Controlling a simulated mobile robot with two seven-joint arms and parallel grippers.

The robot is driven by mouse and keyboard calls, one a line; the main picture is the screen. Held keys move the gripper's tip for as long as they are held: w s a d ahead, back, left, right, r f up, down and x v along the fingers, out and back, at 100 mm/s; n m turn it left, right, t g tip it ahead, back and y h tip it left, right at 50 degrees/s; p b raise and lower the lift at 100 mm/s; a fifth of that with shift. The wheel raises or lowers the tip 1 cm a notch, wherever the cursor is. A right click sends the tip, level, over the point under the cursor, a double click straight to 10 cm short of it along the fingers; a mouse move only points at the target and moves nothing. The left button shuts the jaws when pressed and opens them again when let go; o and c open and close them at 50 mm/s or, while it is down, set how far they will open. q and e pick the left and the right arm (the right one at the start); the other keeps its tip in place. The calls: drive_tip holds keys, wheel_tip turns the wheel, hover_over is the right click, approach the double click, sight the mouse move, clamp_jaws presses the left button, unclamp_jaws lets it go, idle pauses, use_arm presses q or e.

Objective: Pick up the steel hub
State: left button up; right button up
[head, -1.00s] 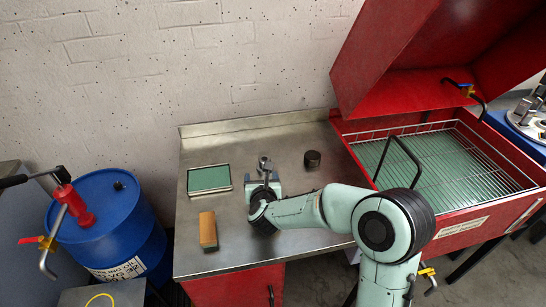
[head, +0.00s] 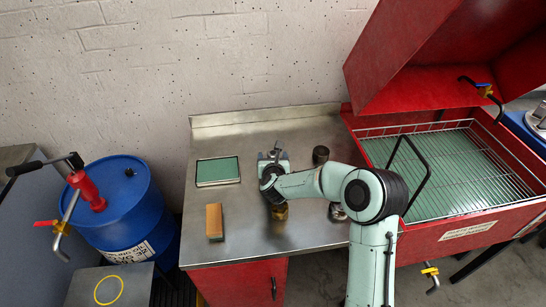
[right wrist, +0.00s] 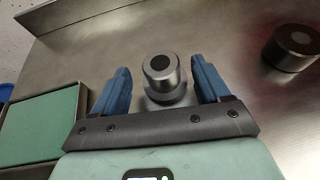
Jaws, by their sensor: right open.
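The steel hub (right wrist: 160,78) is a stepped, shiny grey cylinder with a dark round centre on top. In the right wrist view it stands upright on the steel bench, between the two blue fingers of my right gripper (right wrist: 160,66). The fingers are open, with a visible gap to the hub on each side. In the head view my right gripper (head: 274,158) reaches over the middle of the bench, and the hub is hard to make out there. My left gripper is out of view.
A dark cylinder (head: 320,154) stands right of the gripper. A green-topped tray (head: 218,171) and a tan block (head: 214,222) lie to the left. A red wash basin (head: 470,233) adjoins the bench at right.

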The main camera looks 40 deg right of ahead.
sight(273, 153)
drive_tip(key=p+x, duration=0.2)
drive_tip(key=x, duration=0.2)
drive_tip(key=shift+w+d+f, duration=0.1)
drive_tip(key=shift+w+d, duration=0.1)
drive_tip(key=shift+w, duration=0.05)
drive_tip(key=shift+w+d+f, duration=0.1)
drive_tip(key=shift+f, duration=0.05)
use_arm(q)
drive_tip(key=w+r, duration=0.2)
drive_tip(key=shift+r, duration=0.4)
use_arm(e)
drive_tip(key=shift+c, duration=0.9)
drive_tip(key=c, duration=1.1)
drive_tip(key=shift+c, duration=0.2)
